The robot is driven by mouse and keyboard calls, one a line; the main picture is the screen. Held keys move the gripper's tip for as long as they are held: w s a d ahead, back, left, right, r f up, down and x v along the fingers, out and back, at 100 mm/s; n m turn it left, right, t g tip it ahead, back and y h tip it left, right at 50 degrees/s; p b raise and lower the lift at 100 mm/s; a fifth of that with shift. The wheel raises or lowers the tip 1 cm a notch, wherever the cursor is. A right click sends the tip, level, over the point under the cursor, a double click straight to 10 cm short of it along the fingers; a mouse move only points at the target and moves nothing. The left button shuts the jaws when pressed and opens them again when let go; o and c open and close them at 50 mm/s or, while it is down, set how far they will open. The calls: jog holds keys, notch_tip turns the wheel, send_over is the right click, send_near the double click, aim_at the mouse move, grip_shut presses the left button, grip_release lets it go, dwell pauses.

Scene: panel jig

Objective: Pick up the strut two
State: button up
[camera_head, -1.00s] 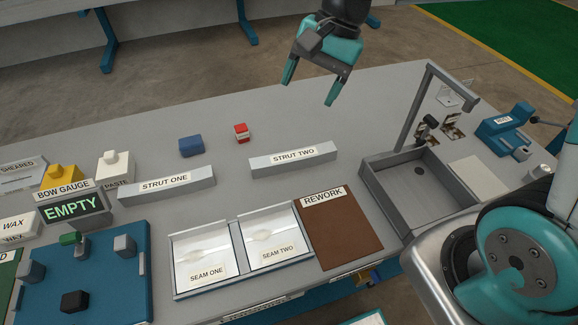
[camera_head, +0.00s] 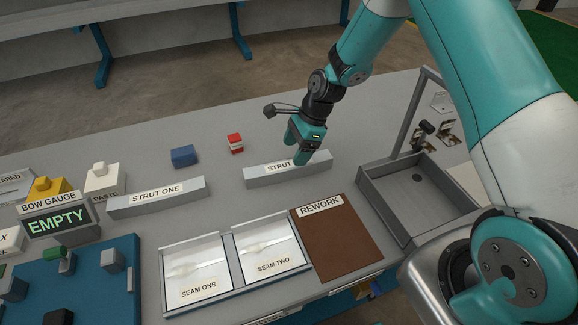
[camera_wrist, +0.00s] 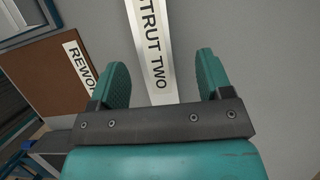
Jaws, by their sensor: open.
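Strut two (camera_head: 262,177) is a long grey bar with a white label, lying on the grey bench in the head view. My gripper (camera_head: 300,155) is over its right part and hides the end of its label. In the wrist view, strut two (camera_wrist: 150,40) runs between the two teal fingers of my gripper (camera_wrist: 160,78), which stand apart on either side of it. The fingers are open and hold nothing. Whether they reach down beside the bar, I cannot tell.
Strut one (camera_head: 192,199) lies to the left. A blue block (camera_head: 184,157) and a red-and-white block (camera_head: 235,143) stand behind. The brown rework mat (camera_head: 340,245) and seam trays (camera_head: 231,262) lie in front. A grey bin (camera_head: 372,199) with a tall post stands right.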

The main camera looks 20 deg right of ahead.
aim_at(289, 163)
jog(key=shift+s+p+x, duration=0.2)
jog(key=shift+p+x, duration=0.6)
jog(key=shift+x, duration=2.2)
jog(key=c, duration=1.2)
jog(key=shift+r, duration=0.1)
